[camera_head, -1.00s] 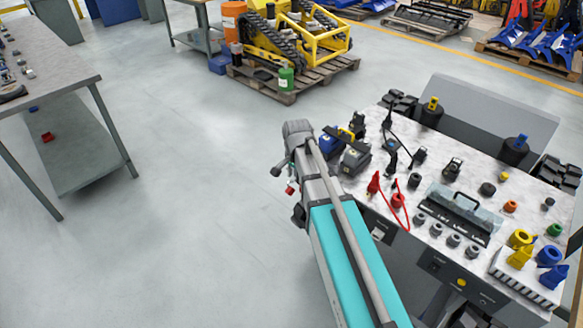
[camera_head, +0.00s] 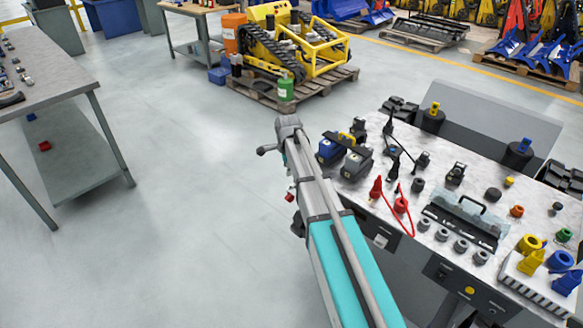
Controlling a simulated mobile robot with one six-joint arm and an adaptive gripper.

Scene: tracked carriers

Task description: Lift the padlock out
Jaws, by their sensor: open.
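My arm, grey and teal, reaches up from the bottom middle past the left end of the table (camera_head: 352,205). I cannot make out the fingers of my gripper; they seem hidden by the arm or out of sight. No padlock shows for certain. A small red thing with a pale top (camera_head: 290,196) shows just left of my arm, above a dark part; it is too small to tell whether it is a padlock. A small dark block (camera_head: 455,173) stands on the table among other parts, too coarse to name.
An open tray with a handle (camera_head: 428,211), a red cone (camera_head: 376,188) with a red cord, and blue and yellow parts crowd the table. A yellow tracked carrier (camera_head: 262,47) stands on a pallet behind. A workbench (camera_head: 50,62) is at left; floor between is clear.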

